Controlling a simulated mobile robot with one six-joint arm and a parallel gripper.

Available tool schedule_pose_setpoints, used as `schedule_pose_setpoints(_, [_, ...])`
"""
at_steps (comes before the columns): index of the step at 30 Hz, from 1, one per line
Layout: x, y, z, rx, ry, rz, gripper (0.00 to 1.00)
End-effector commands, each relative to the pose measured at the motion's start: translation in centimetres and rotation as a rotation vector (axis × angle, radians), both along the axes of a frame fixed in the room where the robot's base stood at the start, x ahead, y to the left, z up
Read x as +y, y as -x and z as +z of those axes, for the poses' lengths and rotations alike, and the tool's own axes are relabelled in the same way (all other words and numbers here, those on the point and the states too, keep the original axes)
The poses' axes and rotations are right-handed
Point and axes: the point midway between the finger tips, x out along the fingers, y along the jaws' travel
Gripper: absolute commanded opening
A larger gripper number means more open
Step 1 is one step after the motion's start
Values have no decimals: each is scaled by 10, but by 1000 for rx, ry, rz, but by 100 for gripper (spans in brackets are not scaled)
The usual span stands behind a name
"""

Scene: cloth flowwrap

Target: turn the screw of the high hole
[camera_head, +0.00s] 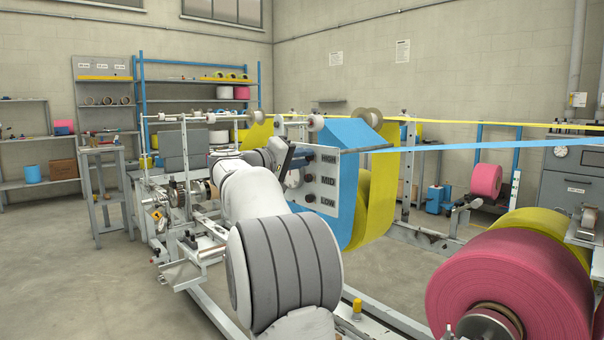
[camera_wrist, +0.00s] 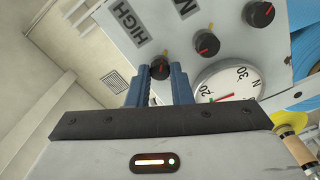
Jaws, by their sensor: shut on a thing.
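The grey control panel (camera_wrist: 205,15) fills the top of the wrist view and carries black screw knobs with red marks. The knob by the HIGH label (camera_wrist: 160,68) is between the blue fingertips of my gripper (camera_wrist: 158,76), which is shut on it. The MID knob (camera_wrist: 207,42) and a third knob (camera_wrist: 260,13) are clear of the fingers. In the head view the panel (camera_head: 324,180) reads HIGH, MID and LOW from top to bottom, and my gripper (camera_head: 298,157) reaches its top row from the left.
A round dial (camera_wrist: 228,84) marked 20, 30 and N sits close right of my fingers. Blue film (camera_head: 345,200) and yellow film (camera_head: 378,205) hang just behind the panel. A large pink roll (camera_head: 500,280) stands at the front right. Open floor lies left.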

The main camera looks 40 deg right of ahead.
Motion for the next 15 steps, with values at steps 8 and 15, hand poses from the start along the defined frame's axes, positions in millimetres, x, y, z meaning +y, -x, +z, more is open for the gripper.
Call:
schedule_pose_setpoints(8, [0, 0, -4, -128, -12, -1, 0])
schedule_pose_setpoints(15, [0, 0, -2, -172, -17, -2, 0])
